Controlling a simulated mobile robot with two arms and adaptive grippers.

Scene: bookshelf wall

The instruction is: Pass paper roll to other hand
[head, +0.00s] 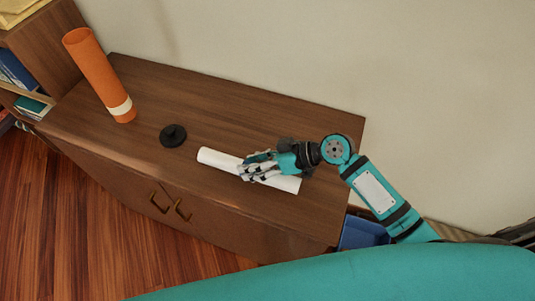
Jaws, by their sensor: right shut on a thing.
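A white paper roll (218,159) lies lengthwise along the front part of a brown wooden cabinet top (240,115). My right gripper (251,170) reaches in from the right and is shut on the roll near its middle. The fingers hide part of the roll, and its right end (289,184) shows past them. I cannot tell whether the roll touches the top or is slightly above it. My left gripper is not in view.
An orange cylinder (97,72) with a pale band stands at the cabinet's left end. A black round object (173,135) sits between it and the roll. A bookshelf (42,45) is at far left. A blue bin (362,233) is beside the cabinet's right end.

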